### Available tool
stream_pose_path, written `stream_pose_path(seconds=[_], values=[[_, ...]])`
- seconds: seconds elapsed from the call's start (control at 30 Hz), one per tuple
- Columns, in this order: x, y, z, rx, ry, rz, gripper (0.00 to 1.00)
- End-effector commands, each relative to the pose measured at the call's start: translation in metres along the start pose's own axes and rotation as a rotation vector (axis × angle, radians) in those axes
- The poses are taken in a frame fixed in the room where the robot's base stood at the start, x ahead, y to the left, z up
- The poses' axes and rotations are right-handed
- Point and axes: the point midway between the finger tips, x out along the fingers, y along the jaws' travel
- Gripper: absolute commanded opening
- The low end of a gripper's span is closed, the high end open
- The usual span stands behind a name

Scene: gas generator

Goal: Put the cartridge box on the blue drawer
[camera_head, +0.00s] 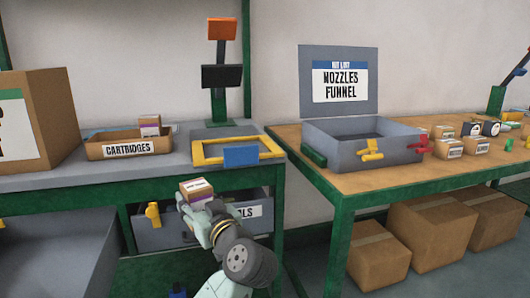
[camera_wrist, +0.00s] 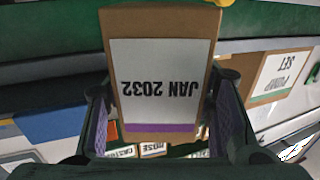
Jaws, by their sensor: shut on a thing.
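The cartridge box (camera_head: 196,187) is a small brown carton with a white label and purple band. My gripper (camera_head: 205,210) is shut on it, just in front of the left bench's front edge. In the wrist view the box (camera_wrist: 165,75) sits between the two fingers (camera_wrist: 165,125), its label reading "JAN 2032" upside down. A blue piece (camera_head: 241,155) is at the front of a yellow frame (camera_head: 215,152) on the left bench, behind and right of the held box. I cannot tell whether it is the blue drawer's front.
A "CARTRIDGES" tray (camera_head: 105,147) with another small box (camera_head: 150,125) stands on the left bench, beside a large carton (camera_head: 40,118). A display stand (camera_head: 219,100) rises behind the frame. A grey drawer (camera_head: 180,232) lies under the bench. An open grey case (camera_head: 345,150) is on the right bench.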

Motion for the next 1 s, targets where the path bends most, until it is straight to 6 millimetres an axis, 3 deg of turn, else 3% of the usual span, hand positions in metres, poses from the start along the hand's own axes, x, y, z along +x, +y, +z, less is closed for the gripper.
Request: stream_pose_path(seconds=[0.1,0.27,0.47,0.6,0.8,1.0], values=[[0.013,0.013,0.056,0.009,-0.006,-0.046,0.13],[0.015,0.031,0.140,0.008,-0.007,-0.063,0.13],[-0.011,0.055,0.248,0.006,-0.006,0.004,0.13],[-0.045,0.072,0.316,0.004,-0.005,0.093,0.13],[-0.096,0.091,0.385,0.003,-0.003,0.223,0.13],[-0.125,0.100,0.413,-0.001,-0.001,0.293,0.13]])
